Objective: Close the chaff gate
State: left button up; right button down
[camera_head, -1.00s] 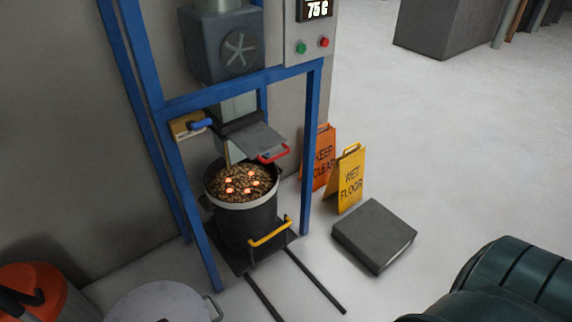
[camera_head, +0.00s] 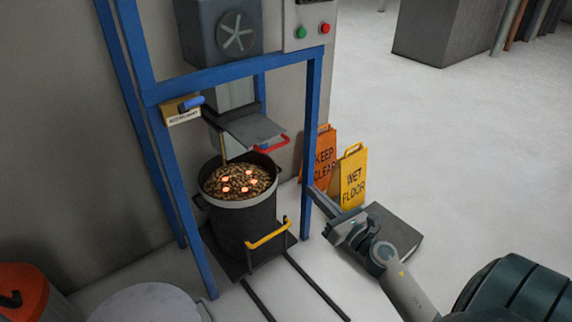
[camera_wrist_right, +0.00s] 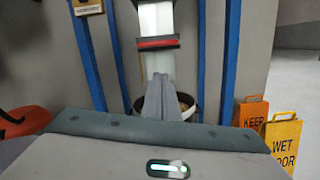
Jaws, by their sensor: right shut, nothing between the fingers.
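The chaff gate is a flat grey plate (camera_head: 246,126) sticking out from the chute under the elevator housing, with a red handle (camera_head: 272,145) on its front edge. The red handle also shows in the wrist view (camera_wrist_right: 158,43), straight ahead beyond my fingers. My right gripper (camera_head: 318,196) is in front of the blue frame's right post in the head view, lower than the handle and to its right, apart from it. Its fingers (camera_wrist_right: 150,85) are together and empty. My left gripper is out of view.
A dark bucket (camera_head: 246,222) of grain with glowing embers stands under the gate. A blue-handled latch (camera_head: 191,104) is on the left post. An orange sign (camera_head: 322,155), a yellow wet floor sign (camera_head: 350,178) and a grey box (camera_head: 395,225) stand right. Blue posts (camera_head: 312,110) flank the chute.

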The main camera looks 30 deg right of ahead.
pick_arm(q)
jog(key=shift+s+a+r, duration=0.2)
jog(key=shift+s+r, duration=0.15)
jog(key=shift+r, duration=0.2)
pick_arm(e)
notch_tip(320, 180, up, 3)
jog(key=n, duration=0.3)
jog(key=shift+s+d+t, duration=0.1)
jog(key=shift+d+t, duration=0.05)
jog(key=shift+t, duration=0.15)
